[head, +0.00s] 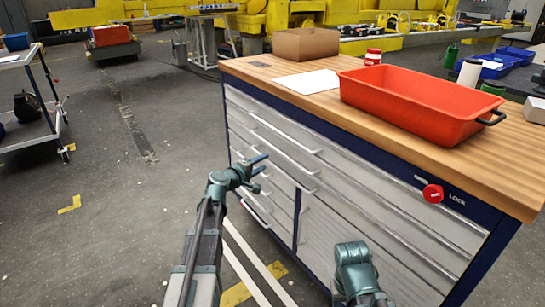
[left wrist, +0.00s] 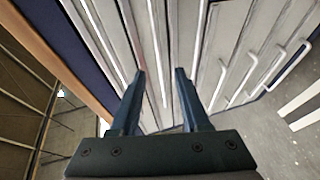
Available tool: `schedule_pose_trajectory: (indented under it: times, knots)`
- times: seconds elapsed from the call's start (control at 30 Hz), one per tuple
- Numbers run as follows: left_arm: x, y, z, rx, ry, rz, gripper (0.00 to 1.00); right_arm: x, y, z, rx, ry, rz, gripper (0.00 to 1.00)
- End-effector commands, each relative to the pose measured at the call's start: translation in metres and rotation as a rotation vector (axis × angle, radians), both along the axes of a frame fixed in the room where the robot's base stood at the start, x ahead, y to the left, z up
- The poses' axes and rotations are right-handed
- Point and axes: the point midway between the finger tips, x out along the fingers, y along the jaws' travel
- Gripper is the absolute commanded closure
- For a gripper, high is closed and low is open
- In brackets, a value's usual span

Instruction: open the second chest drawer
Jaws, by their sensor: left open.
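The chest (head: 375,225) is a blue workbench with light grey drawer fronts and a wooden top. Wide drawers with long pale bar handles lie above smaller drawers; all the fronts I see look flush and shut. Which front is the second drawer is hard to tell. My left gripper (head: 258,169) is open and empty in front of the chest's left part. In the left wrist view its fingers (left wrist: 160,74) point at the drawer fronts, and a pale bar handle (left wrist: 157,50) shows between them; I cannot tell the gap. The right gripper's fingers are not visible.
A red knob (head: 432,193) marked LOCK sits at the chest's upper right. On the top (head: 243,68) stand a red tray (head: 415,103), a cardboard box (head: 305,44), a white sheet and a red-and-white jar (head: 373,57). Left of the chest the floor is clear; a cart (head: 35,120) stands far left.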

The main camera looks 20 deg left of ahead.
Motion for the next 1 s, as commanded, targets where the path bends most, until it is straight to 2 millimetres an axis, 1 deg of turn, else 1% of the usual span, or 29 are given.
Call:
schedule_pose_trajectory:
  times: [0.03,0.1,0.27,0.37,0.47,0.8,1.0]
  knots:
    - [0.003,0.01,-0.003,-0.016,-0.009,0.022,0.54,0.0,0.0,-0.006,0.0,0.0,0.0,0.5]
    - [0.004,0.016,-0.002,-0.031,-0.016,0.038,0.54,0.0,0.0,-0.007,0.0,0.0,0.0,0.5]
    - [0.005,0.017,0.0,-0.036,-0.019,0.043,0.54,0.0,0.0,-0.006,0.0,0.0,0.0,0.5]
    - [0.012,0.016,-0.002,-0.036,-0.018,0.042,0.54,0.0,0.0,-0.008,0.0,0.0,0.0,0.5]
    - [0.026,0.013,-0.005,-0.036,-0.018,0.041,0.54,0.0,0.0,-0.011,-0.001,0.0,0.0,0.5]
    - [0.092,-0.005,-0.018,-0.034,-0.017,0.04,0.54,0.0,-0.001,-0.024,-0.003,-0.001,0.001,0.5]
    - [0.12,-0.014,-0.023,-0.034,-0.017,0.04,0.54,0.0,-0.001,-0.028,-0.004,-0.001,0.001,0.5]
